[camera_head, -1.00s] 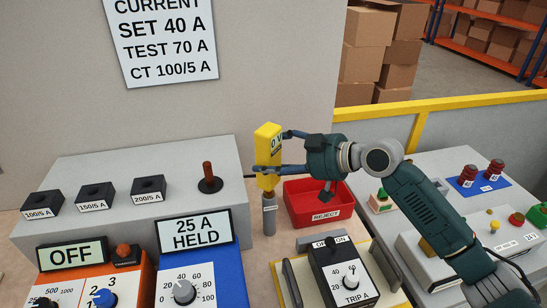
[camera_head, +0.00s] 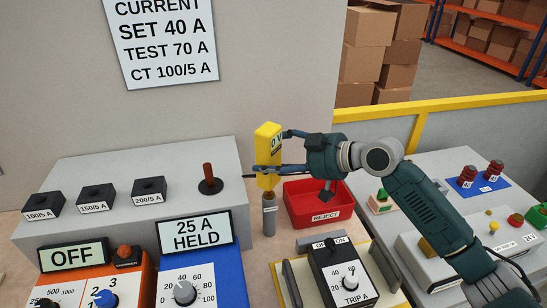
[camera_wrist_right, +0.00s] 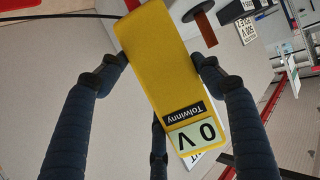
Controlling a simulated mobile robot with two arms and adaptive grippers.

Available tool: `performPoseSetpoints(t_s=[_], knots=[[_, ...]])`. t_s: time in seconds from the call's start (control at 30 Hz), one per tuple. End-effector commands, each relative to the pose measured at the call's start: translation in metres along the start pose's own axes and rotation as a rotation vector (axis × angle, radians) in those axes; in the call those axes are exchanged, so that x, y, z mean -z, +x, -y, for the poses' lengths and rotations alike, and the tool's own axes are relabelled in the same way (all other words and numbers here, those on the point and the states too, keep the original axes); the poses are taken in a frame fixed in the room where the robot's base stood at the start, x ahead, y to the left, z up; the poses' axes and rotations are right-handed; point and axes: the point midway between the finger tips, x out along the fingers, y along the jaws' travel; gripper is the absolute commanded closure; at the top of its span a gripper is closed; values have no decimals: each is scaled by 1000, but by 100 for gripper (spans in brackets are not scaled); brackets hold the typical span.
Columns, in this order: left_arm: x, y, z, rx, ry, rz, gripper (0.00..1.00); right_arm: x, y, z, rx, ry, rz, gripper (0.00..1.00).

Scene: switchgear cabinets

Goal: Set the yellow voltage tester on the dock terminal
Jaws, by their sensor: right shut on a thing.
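The yellow voltage tester (camera_head: 266,148) is held upright in my right gripper (camera_head: 268,170), which is shut around its body. In the right wrist view the tester (camera_wrist_right: 160,70) sits between both fingers (camera_wrist_right: 155,75), and its display reads 0 V. A thin black rod points left from the tester's side. A brown peg (camera_head: 208,175) on a black base stands left of the tester on the grey housing. No readable label says which is the dock terminal. My left gripper is not in view.
Black blocks (camera_head: 149,189) stand on the grey housing at left. A red reject bin (camera_head: 318,208) is right of the post. The TRIP A unit (camera_head: 343,275) and the blue 25 A HELD unit (camera_head: 190,285) stand in front.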

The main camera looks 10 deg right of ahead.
Motion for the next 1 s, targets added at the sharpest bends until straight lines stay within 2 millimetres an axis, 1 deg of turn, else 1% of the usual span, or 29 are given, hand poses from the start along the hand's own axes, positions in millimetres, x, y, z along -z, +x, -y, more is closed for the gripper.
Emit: performPoseSetpoints(t_s=[0.03,0.1,0.7,1.0], knots=[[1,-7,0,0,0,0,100,9,-4,0,-1,-2,-4,69],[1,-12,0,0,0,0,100,15,-6,0,-1,-2,-4,69],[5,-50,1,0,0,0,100,59,-24,0,-1,-2,-4,69],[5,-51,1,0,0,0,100,60,-24,0,-1,-1,-4,69]])
